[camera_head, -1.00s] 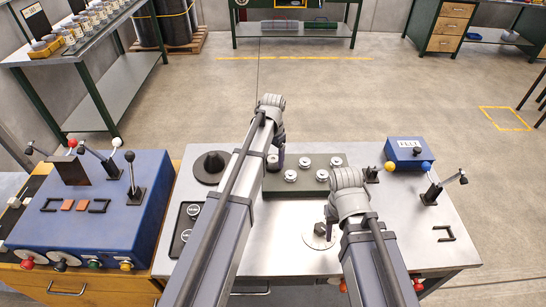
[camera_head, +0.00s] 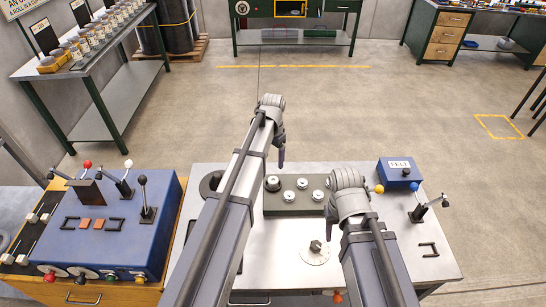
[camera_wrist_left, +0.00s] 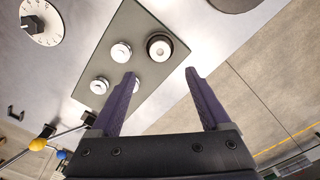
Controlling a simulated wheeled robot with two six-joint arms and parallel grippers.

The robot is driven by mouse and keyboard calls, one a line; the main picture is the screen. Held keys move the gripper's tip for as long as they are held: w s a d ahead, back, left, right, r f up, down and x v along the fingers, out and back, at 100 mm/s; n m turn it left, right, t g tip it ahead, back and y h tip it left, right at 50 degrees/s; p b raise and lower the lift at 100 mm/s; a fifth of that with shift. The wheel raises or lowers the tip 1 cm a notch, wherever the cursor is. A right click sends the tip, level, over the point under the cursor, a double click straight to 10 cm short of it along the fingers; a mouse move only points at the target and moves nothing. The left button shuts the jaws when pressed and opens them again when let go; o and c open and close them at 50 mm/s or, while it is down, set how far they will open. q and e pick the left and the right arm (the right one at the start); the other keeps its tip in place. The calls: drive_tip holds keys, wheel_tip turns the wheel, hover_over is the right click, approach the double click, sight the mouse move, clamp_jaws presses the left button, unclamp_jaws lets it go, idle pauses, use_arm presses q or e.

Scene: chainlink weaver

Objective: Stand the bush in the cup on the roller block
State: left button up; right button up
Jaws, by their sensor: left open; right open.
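The roller block (camera_head: 290,209) is a dark grey-green plate on the metal bench, with several pale round pieces on it; it also shows in the left wrist view (camera_wrist_left: 128,50). At its far-left corner in the head view is a dark round piece with a pale centre, apparently the bush (camera_head: 272,183). In the left wrist view this piece (camera_wrist_left: 159,47) seems seated on the block, but the cup under it is hidden. My left gripper (camera_head: 281,152) is open and empty, beyond the block's far edge in the head view. My right gripper (camera_head: 330,225) is open at the block's right; its fingers are mostly hidden.
A dial plate (camera_head: 315,252) with a dark knob lies in front of the block. A blue box (camera_head: 398,172) and a lever (camera_head: 420,212) stand to the right. A blue lever console (camera_head: 110,228) stands at left.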

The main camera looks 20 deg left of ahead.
use_arm(q)
drive_tip(key=s+d, duration=0.4)
drive_tip(key=s, duration=0.4)
drive_tip(key=s+d+n, duration=0.1)
drive_tip(key=s+d, duration=0.4)
drive_tip(key=s, duration=0.3)
drive_tip(key=s+d+n+y, duration=0.1)
drive_tip(key=s+d, duration=0.3)
drive_tip(key=s, duration=0.4)
drive_tip(key=shift+d, duration=0.2)
